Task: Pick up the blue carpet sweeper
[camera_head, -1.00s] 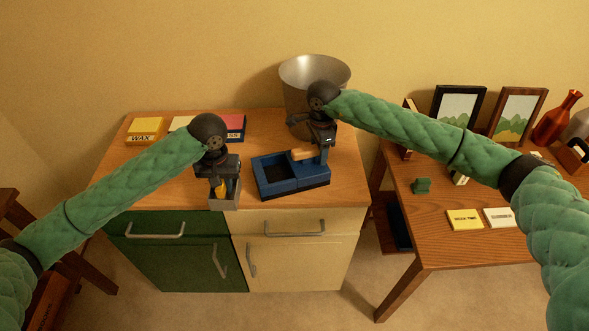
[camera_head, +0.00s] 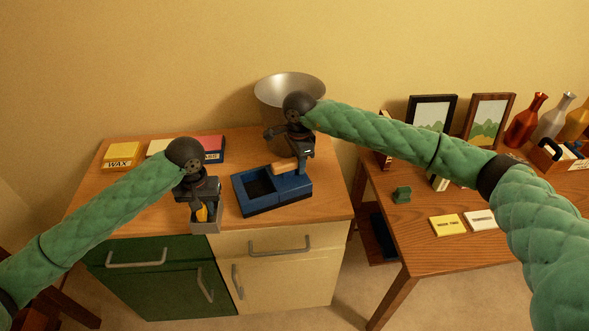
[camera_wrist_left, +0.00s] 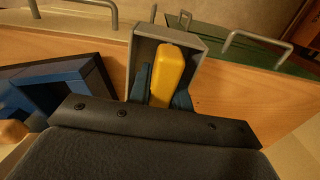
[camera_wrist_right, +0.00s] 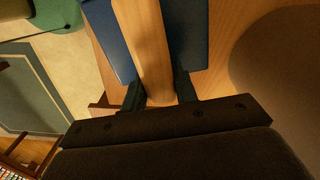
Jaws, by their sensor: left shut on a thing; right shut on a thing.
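The blue carpet sweeper (camera_head: 294,188) sits on the wooden cabinet top, with an open dark recess on its left part and a wooden handle (camera_head: 284,166). My right gripper (camera_head: 302,168) is shut on that handle; in the right wrist view the handle (camera_wrist_right: 148,45) runs between the fingers, with blue body (camera_wrist_right: 188,35) on both sides. My left gripper (camera_head: 201,207) is shut on the yellow grip (camera_wrist_left: 167,75) of a small grey open box (camera_wrist_left: 197,62) at the cabinet's front edge. I cannot tell whether either thing is clear of the top.
A metal bucket (camera_head: 290,88) stands behind the sweeper. A yellow WAX box (camera_head: 121,156) and other flat boxes lie at the back left. A side table (camera_head: 420,210) on the right holds frames (camera_head: 490,121), bottles (camera_head: 525,121) and small cards (camera_head: 447,225).

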